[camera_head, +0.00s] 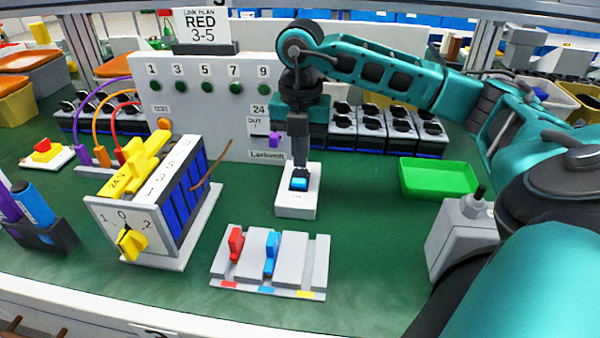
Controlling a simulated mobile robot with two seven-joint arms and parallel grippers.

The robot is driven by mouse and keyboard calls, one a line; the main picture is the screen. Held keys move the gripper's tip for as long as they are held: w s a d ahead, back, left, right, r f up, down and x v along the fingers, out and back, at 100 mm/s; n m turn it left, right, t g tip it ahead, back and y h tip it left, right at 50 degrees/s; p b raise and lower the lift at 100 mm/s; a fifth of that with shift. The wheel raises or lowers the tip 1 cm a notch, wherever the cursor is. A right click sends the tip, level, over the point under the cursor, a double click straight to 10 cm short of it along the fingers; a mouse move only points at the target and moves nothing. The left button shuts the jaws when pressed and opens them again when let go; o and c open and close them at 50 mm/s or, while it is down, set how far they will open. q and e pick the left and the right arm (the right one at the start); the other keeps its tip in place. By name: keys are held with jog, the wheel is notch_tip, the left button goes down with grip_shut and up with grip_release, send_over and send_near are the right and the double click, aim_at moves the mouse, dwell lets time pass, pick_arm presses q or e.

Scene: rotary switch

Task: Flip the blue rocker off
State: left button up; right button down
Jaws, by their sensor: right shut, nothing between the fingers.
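The blue rocker (299,184) is set in the top of a small white switch box (296,205) in the middle of the table. A label below the rocker is too small to read. My right gripper (300,168) points straight down, shut and empty, with its fingertips at the far edge of the rocker. I cannot tell whether they touch it or are just above it. The fingers hide the box's far part. My left gripper is not in view.
A rotary switch (188,192) with a yellow knob stands left. A grey rack (312,270) with red and blue pieces lies in front. An upright white panel (212,100) stands behind. Green table is clear around the box.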

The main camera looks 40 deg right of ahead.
aim_at(301, 172)
jog(key=shift+f, duration=0.4)
dwell(0.5)
jog(key=shift+f+b, duration=0.65)
jog(key=shift+b, duration=0.05)
jog(key=shift+r, duration=0.1)
notch_tip(301, 172, up, 7)
jog(key=p, duration=0.6)
dwell(0.4)
dwell(0.3)
